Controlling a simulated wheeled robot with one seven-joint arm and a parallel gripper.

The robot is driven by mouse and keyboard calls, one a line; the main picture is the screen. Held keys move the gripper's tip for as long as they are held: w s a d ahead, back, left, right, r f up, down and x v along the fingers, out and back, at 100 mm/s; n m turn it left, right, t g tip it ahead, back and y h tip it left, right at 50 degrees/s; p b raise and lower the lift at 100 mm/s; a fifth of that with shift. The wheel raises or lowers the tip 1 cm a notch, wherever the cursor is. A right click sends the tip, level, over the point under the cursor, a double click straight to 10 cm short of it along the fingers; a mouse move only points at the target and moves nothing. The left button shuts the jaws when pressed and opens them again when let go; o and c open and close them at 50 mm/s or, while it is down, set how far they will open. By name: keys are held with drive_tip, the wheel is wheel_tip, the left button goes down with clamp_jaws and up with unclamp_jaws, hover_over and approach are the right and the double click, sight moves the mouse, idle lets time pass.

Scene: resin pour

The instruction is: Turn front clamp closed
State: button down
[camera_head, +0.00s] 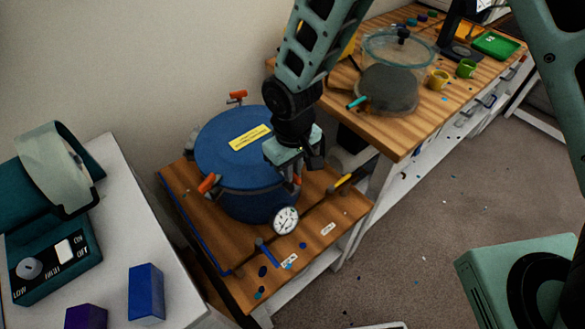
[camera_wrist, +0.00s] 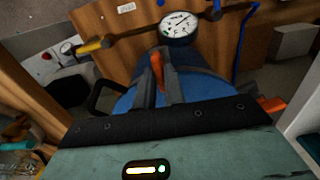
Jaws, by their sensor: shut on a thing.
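The blue pressure pot (camera_head: 232,152) stands on a low wooden bench, its lid on, with a yellow label on top. Orange-handled clamps sit around its rim: one at the back (camera_head: 236,97), one at the left (camera_head: 209,183), and the front clamp (camera_head: 297,180) under my gripper. In the wrist view the front clamp's orange handle (camera_wrist: 157,72) is between my fingers, below the gauge. My gripper (camera_wrist: 161,88) is shut on that handle; in the head view my gripper (camera_head: 312,162) partly hides it. Another orange handle (camera_wrist: 272,104) shows at the right in the wrist view.
A pressure gauge (camera_head: 285,220) juts from the pot's front, with a yellow-handled valve (camera_head: 343,181) and a blue-handled valve (camera_head: 265,251) nearby. A clear vacuum chamber (camera_head: 390,80) stands on the higher bench behind. A white table (camera_head: 135,225) with a teal machine is at left.

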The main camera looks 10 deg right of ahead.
idle(0.4)
drive_tip(key=c, duration=1.5)
unclamp_jaws()
wheel_tip(320, 180, up, 18)
drive_tip(key=shift+f+b, duration=0.25)
drive_tip(key=shift+b, duration=1)
drive_tip(key=shift+n+y, duration=0.3)
drive_tip(key=shift+n, duration=0.2)
drive_tip(key=s+d, duration=0.3)
drive_tip(key=s, duration=0.3)
drive_tip(key=s+d, duration=0.3)
drive_tip(key=s, duration=0.3)
drive_tip(key=s+d+f, duration=0.1)
drive_tip(key=s+d, duration=0.3)
drive_tip(key=s, duration=0.2)
